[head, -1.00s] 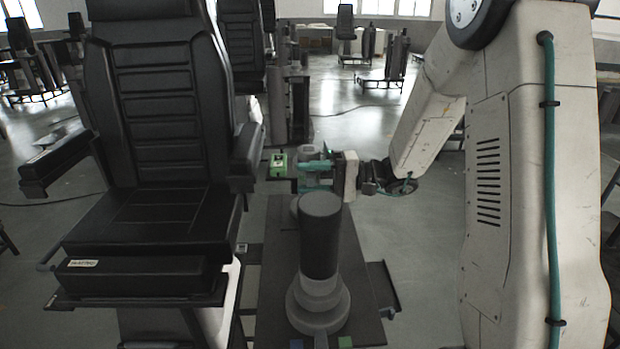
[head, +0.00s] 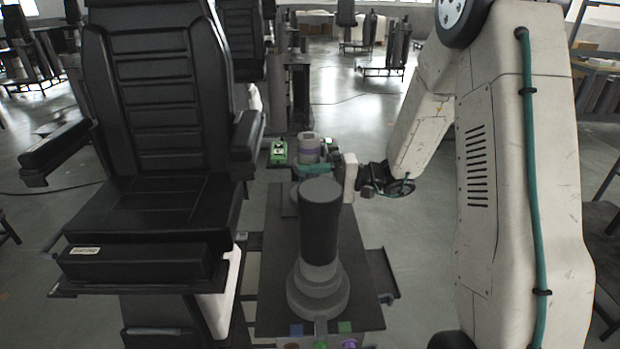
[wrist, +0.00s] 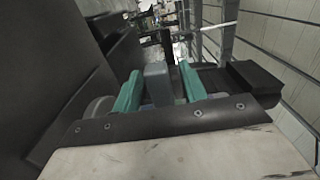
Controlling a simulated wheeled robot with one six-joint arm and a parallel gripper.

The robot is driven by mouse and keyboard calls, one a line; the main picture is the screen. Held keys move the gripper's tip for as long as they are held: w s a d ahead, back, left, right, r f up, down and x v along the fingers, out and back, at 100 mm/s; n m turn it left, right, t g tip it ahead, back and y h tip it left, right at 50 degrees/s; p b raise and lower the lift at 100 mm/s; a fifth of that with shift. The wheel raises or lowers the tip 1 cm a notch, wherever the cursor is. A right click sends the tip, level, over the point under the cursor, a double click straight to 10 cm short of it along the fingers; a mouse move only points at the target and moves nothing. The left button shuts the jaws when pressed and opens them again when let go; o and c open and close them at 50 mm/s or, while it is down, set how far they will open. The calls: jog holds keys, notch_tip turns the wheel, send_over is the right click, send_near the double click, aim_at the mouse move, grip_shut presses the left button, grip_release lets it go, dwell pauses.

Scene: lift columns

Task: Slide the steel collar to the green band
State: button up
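My gripper (head: 312,168) has teal fingers and reaches in from the right, behind the near dark column. In the wrist view my gripper (wrist: 158,88) has its two fingers apart, with a grey block (wrist: 158,82) between them and narrow gaps showing; firm contact does not show. In the head view a grey upright piece with a purple band (head: 309,150) stands at the fingers, partly hidden by them. I cannot clearly make out the steel collar. A grey stepped ring (head: 318,290) surrounds the near column's foot. A green patch (head: 345,327) lies in front; no green band is clear.
A black seat (head: 150,210) stands close on the left. The dark column (head: 320,225) rises from a dark base plate (head: 275,270). A small green box (head: 278,152) sits left of my gripper. A blue patch (head: 296,330) and a purple one (head: 349,343) lie in front.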

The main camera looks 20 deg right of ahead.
jog(key=v, duration=0.7)
jog(key=shift+d, duration=0.35)
jog(key=shift+s, duration=0.1)
